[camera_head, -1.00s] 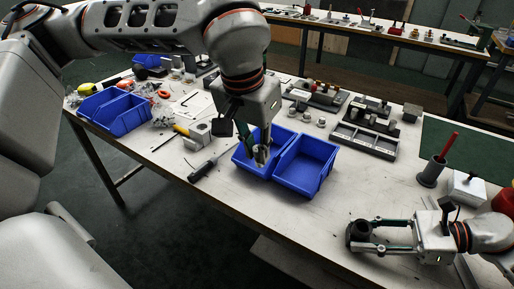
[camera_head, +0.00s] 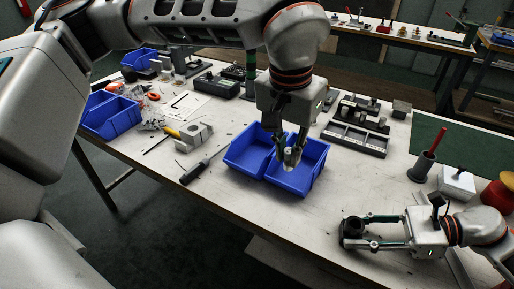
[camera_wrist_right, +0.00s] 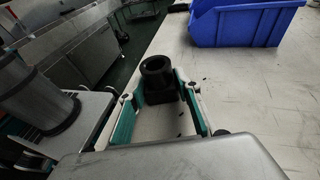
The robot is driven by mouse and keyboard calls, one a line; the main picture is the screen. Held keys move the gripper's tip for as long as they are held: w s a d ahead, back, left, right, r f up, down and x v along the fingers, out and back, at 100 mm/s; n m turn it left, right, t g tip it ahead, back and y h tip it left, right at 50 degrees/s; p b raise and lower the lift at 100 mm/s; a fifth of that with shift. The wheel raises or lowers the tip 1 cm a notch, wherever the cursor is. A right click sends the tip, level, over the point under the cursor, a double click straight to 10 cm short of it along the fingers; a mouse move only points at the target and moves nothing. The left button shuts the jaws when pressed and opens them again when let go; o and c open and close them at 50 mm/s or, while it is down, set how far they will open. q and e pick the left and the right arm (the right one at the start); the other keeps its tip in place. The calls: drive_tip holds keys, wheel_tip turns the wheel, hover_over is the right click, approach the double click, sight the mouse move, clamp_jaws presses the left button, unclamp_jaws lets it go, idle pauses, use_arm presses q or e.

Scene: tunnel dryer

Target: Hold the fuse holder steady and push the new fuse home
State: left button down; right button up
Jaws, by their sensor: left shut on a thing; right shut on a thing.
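The fuse holder (camera_head: 349,230) is a small black block with a round upright socket, near the table's front edge at lower right. My right gripper (camera_head: 358,232) is shut on it from the right. In the right wrist view the black holder (camera_wrist_right: 158,72) stands between the two fingertips, its round opening facing up. My left gripper (camera_head: 290,152) points down over the blue bins and is shut on a small grey cylinder, which looks like the fuse (camera_head: 291,158). The fuse is above the right bin, apart from the holder. Its lower end is hard to make out.
Two joined blue bins (camera_head: 296,188) stand mid-table; one also shows in the right wrist view (camera_wrist_right: 243,25). A screwdriver (camera_head: 203,168) lies left of them. A grey divided tray (camera_head: 357,140) is behind. A red-handled tool (camera_head: 428,155) stands right. Table between bins and holder is clear.

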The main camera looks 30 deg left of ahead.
use_arm(q)
drive_tip(key=d+f+m+g, duration=0.1)
drive_tip(key=d, duration=1.6)
drive_tip(key=shift+w+m+g, duration=0.15)
drive_tip(key=shift+m+g, duration=0.15)
drive_tip(key=shift+g, duration=0.1)
drive_tip(key=shift+f, duration=0.1)
drive_tip(key=shift+f, duration=2.85)
drive_tip(key=shift+f, duration=1.7)
drive_tip(key=c, duration=1.9)
unclamp_jaws()
